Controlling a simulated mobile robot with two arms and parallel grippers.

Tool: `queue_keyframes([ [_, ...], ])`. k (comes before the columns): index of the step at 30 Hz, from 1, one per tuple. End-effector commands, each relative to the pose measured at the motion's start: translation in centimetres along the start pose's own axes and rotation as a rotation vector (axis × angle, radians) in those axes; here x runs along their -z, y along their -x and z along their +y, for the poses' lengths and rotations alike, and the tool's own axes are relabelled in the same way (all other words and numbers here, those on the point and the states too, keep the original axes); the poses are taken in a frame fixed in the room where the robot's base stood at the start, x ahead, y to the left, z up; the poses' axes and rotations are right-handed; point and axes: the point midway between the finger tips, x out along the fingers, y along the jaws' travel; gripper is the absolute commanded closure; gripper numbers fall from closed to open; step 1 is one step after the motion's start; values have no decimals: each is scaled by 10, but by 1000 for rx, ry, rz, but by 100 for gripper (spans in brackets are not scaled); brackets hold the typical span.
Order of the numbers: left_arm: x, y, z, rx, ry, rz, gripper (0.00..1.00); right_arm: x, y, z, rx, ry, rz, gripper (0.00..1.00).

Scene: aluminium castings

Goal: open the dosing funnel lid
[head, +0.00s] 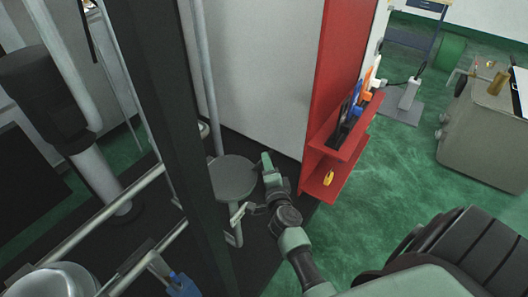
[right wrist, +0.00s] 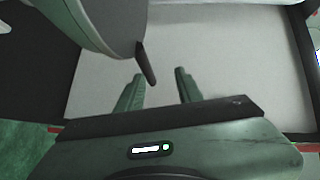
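The dosing funnel lid (head: 233,178) is a round grey disc, shut flat, beside the dark upright frame in the head view. In the right wrist view its grey edge (right wrist: 105,22) fills the top left, with a short dark handle (right wrist: 147,64) sticking out from it. My right gripper (head: 254,186) is at the lid's right side. In the right wrist view its two green fingers (right wrist: 159,88) are spread, with the handle's end just ahead of and between their tips. I see no contact with the handle. My left gripper is not in view.
A red rack (head: 345,135) with tools stands just right of my right gripper. A dark post (head: 180,110) and metal rails are left of the lid. A pale panel (head: 260,75) rises behind. Green floor (head: 400,165) is open to the right, before a grey cabinet (head: 485,130).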

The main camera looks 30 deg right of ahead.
Motion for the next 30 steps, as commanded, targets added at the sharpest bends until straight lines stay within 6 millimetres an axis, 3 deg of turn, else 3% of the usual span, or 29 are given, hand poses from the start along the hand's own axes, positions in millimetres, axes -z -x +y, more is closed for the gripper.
queue_keyframes([
  [16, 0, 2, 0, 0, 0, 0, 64, 0, 4, 1, -2, 1, 0, 64],
  [30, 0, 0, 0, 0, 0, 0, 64, 0, 72, 2, -1, 0, -1, 64],
])
